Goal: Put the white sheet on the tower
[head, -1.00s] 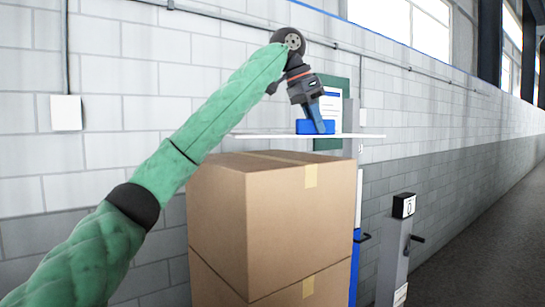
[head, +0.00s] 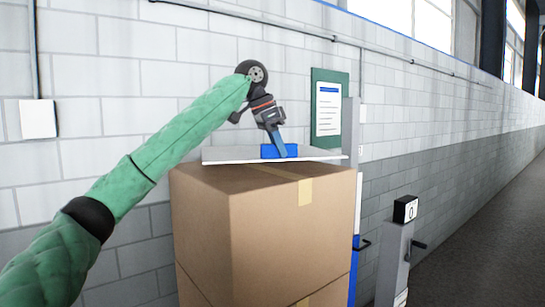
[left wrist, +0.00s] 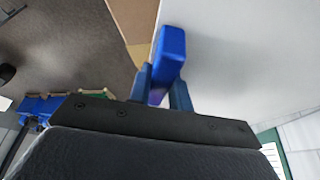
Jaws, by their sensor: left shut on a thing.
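The white sheet (head: 225,155) is a thin flat plate with a blue block handle (head: 270,151) on top. My left gripper (head: 280,149) is shut on this handle from above. The tower is a stack of brown cardboard boxes (head: 265,220). The sheet lies roughly level over the rear part of the tower's top; I cannot tell whether it touches. In the left wrist view the sheet (left wrist: 245,55) fills the upper right, the handle (left wrist: 169,50) sits between my fingers (left wrist: 161,88), and some cardboard (left wrist: 130,18) shows beyond the sheet's edge. My right gripper is out of view.
A white brick wall stands close behind the tower, with a green notice board (head: 328,110). A grey post with a black-and-white box (head: 405,209) stands right of the tower. Open grey floor (head: 465,240) lies further right.

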